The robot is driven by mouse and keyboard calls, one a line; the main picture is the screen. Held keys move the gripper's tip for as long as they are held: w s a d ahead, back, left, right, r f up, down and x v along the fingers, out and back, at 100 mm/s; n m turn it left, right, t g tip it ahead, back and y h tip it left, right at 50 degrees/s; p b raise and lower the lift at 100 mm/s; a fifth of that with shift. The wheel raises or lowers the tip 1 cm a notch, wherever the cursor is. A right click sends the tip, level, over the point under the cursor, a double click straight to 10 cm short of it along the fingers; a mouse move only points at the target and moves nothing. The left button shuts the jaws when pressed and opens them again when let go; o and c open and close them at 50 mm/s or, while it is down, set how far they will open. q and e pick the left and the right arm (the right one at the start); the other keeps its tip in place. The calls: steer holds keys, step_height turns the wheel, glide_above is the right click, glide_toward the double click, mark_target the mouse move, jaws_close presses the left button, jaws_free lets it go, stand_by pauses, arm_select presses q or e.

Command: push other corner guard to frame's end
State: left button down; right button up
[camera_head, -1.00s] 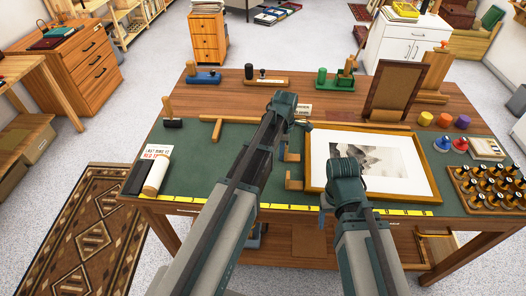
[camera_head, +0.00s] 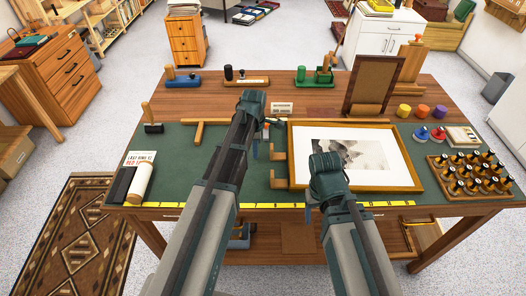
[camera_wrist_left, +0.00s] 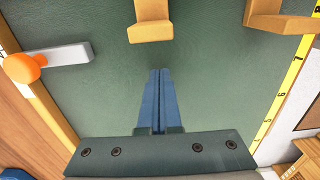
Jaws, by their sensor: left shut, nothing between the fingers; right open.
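The framed print (camera_head: 375,175) lies flat on the green mat, its wooden frame at the right of centre. Two L-shaped wooden corner guards sit by its left side: a back one (camera_head: 277,154) and a front one (camera_head: 278,181). In the left wrist view the back guard (camera_wrist_left: 150,30) is straight ahead of the fingers and the front guard (camera_wrist_left: 285,22) is at top right. My left gripper (camera_head: 255,150) is shut and empty, left of the back guard with a gap; its blue fingers (camera_wrist_left: 160,72) point at it. My right gripper (camera_head: 308,213) is open near the frame's front left, its fingers mostly hidden.
A yellow tape (camera_head: 380,204) runs along the table's front edge. A metal piece with an orange knob (camera_wrist_left: 22,68) lies beside the left fingers. A wooden T-shaped piece (camera_head: 198,130) and a propped brown panel (camera_head: 374,90) stand further back.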

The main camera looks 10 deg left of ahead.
arm_select(q)
step_height(320, 180, up, 10)
steer(key=p, duration=0.8)
steer(key=shift+f, duration=0.25)
steer(key=shift+d, duration=0.15)
steer(key=s+d+m, duration=0.2)
steer(key=s+m, duration=0.1)
steer(key=s+d+m, duration=0.2)
steer(key=s+m, duration=0.1)
steer(key=m, duration=0.1)
steer(key=s+d+m, duration=0.3)
steer(key=shift+s+y, duration=0.3)
steer(key=s+d+m, duration=0.5)
steer(key=s+m, duration=0.6)
steer(key=m, duration=0.3)
steer(key=shift+s+y, duration=0.15)
steer(key=shift+y, duration=0.15)
steer(key=shift+d, duration=0.1)
